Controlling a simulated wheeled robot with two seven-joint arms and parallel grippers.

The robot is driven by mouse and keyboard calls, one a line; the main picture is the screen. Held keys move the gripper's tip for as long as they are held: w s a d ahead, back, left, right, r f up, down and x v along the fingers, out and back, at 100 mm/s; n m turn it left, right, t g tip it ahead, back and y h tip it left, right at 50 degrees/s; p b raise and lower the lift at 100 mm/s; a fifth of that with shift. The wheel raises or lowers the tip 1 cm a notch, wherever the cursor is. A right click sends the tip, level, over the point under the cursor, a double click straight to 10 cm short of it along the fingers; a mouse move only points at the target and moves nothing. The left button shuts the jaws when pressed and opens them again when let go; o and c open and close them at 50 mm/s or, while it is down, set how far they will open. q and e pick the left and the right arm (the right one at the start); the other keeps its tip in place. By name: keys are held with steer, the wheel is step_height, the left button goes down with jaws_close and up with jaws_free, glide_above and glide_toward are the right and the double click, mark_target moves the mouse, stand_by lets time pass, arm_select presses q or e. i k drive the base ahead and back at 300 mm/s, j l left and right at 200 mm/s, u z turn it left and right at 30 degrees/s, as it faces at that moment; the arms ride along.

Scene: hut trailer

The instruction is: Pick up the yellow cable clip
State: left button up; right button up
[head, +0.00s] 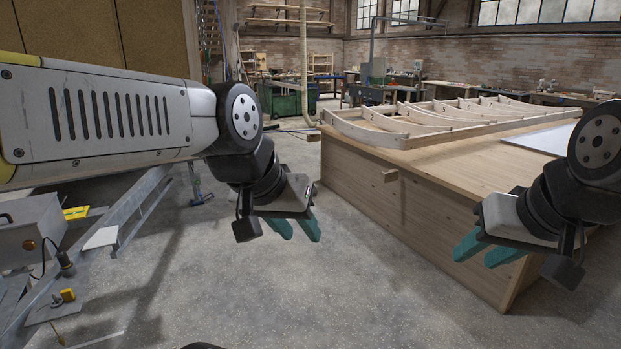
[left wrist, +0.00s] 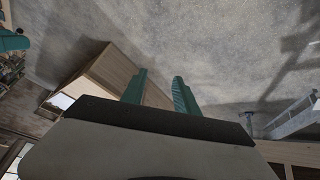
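A small yellow piece (head: 68,295), which looks like the cable clip, is on a grey plate at the lower left of the head view. A flatter yellow item (head: 76,212) lies above it on the metal frame; I cannot be certain which is the clip. My left gripper (head: 295,230) is open and empty over bare floor, well to the right of both. Its two teal fingers also show apart in the left wrist view (left wrist: 158,90). My right gripper (head: 485,252) is open and empty in front of the wooden bench. Neither yellow item can be made out in the left wrist view.
The metal trailer frame (head: 140,208) runs along the left, with a grey box (head: 28,232) and a dark cylindrical tool (head: 64,262) on it. The wooden bench (head: 350,180) carries a wooden rib frame (head: 375,133). Open concrete floor (head: 230,290) lies between.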

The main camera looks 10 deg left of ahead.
mark_target(67, 295)
steer(key=i+j+u, duration=0.25)
steer(key=u, duration=0.15)
steer(key=i+j+u, duration=0.15)
steer(key=i+u, duration=0.5)
steer(key=u, duration=0.2)
steer(key=i+u, duration=0.45)
steer(key=i+l+u, duration=0.15)
steer(key=u, duration=0.25)
steer(key=i+u, duration=0.3)
steer(key=i, duration=0.15)
steer(key=i+l+u, duration=0.1)
steer(key=i+u, duration=0.2)
steer(key=i, duration=0.15)
